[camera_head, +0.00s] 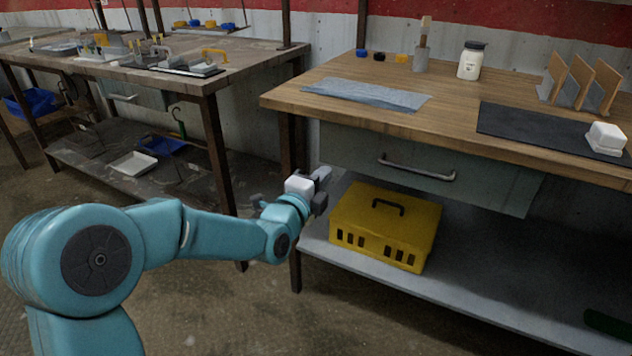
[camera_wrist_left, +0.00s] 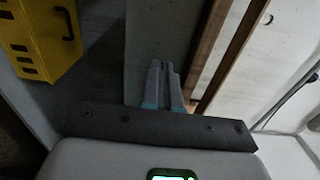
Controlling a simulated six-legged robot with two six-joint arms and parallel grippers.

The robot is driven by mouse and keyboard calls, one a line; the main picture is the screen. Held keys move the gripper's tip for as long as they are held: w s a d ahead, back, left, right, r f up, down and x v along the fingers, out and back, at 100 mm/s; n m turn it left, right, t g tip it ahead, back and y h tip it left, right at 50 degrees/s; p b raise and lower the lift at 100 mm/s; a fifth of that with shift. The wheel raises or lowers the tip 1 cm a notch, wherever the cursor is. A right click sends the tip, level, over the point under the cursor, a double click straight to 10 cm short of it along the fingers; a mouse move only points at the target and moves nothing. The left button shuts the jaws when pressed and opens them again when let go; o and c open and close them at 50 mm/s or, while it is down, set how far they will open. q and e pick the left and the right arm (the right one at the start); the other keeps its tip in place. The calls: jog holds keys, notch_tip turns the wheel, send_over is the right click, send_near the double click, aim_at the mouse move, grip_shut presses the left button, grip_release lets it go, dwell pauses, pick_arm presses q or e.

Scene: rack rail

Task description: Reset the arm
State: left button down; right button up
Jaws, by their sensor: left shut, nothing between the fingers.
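My left arm comes in from the left in the head view. Its gripper (camera_head: 322,176) is in front of the workbench's left end, below the tabletop edge and left of the closed drawer (camera_head: 430,172). In the left wrist view the gripper's two fingers (camera_wrist_left: 163,85) are together, with nothing between them. The drawer front shows behind the fingers in the wrist view. My right gripper is in neither view.
A yellow toolbox (camera_head: 385,225) stands on the lower shelf (camera_head: 480,285), close to the gripper. The wooden tabletop (camera_head: 450,110) holds a blue cloth (camera_head: 367,94), a dark mat (camera_head: 540,130), a white jar (camera_head: 471,61) and a rack (camera_head: 578,85). Open floor lies below the arm.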

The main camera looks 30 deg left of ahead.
pick_arm(q)
jog(key=s+d+f+n+g+h, duration=0.1)
jog(key=s+d+f+g, duration=0.15)
jog(key=f, duration=0.65)
jog(key=s+d+f+n+g, duration=0.1)
jog(key=s+d+f+g, duration=0.15)
jog(key=f, duration=0.65)
jog(key=s+d+f+g+h, duration=0.1)
jog(key=s+d+f+g, duration=0.2)
jog(key=f, duration=0.7)
jog(key=s+d+f+n+g+h, duration=0.1)
jog(key=s+d+f+n+g, duration=0.3)
jog(key=s+f, duration=0.45)
jog(key=s+d+f+n+g+h, duration=0.1)
jog(key=s+d+f+n+g, duration=0.15)
jog(key=s+f+n, duration=0.6)
jog(key=s+r+n+g, duration=0.3)
jog(key=s+n, duration=0.3)
jog(key=s, duration=0.1)
notch_tip(320, 180, up, 31)
jog(key=d+p, duration=0.1)
jog(key=p, duration=3)
jog(key=shift+s+r, duration=0.15)
jog(key=shift+s, duration=0.2)
jog(key=shift+m, duration=0.25)
